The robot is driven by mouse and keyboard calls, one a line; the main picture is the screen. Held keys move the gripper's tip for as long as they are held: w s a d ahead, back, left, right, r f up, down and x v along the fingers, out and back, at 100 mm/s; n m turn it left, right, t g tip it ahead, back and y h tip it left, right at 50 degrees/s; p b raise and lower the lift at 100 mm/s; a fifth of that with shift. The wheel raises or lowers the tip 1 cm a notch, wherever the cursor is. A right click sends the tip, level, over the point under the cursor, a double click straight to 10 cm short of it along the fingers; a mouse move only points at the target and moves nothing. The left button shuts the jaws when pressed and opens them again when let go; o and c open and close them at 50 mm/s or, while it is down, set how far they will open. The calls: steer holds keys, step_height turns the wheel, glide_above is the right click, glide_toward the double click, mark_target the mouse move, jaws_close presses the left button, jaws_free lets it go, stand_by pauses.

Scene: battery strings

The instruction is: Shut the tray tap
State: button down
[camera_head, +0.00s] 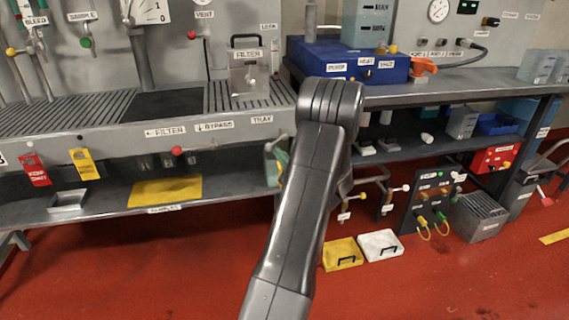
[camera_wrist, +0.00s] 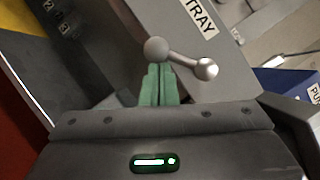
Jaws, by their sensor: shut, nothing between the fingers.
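The tray tap (camera_wrist: 182,59) shows in the wrist view as a grey metal lever with a round knob at each end, beside the TRAY label (camera_wrist: 200,16). The lever slants down to the right from the larger left knob. My gripper (camera_wrist: 158,75) has its green fingers shut together with nothing between them. The fingertips are just below the larger knob; I cannot tell whether they touch it. I cannot make out the tap there.
The grey bench edge (camera_head: 130,143) runs left of my gripper, with a red-knobbed lever (camera_head: 178,151) under it. A lower shelf carries a yellow mat (camera_head: 165,191). A blue box (camera_head: 345,62) stands on the right bench. Yellow and white cases (camera_head: 343,254) lie on the red floor.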

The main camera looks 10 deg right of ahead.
steer(key=shift+a+r+m+t+h+b, duration=0.15)
steer(key=shift+a+r+m+t+b, duration=0.2)
steer(key=shift+m, duration=0.3)
steer(key=shift+a+r+m+t+h+b, duration=0.1)
steer(key=shift+a+m+t+h+b, duration=0.15)
steer(key=shift+m+b, duration=0.35)
steer(key=shift+a+r+m+t+h+b, duration=0.1)
steer(key=shift+a+r+m+t+b, duration=0.25)
steer(key=shift+m, duration=0.4)
steer(key=shift+a+r, duration=0.1)
steer(key=shift+a, duration=0.1)
steer(key=shift+d+f+b, duration=0.15)
steer(key=shift+f+b, duration=0.25)
steer(key=shift+b, duration=0.1)
steer(key=w+f+v, duration=0.1)
steer(key=f+v, duration=0.1)
steer(key=v, duration=1)
steer(key=shift+s+f+b, duration=0.25)
steer(key=shift+b, duration=0.2)
steer(key=shift+d, duration=0.1)
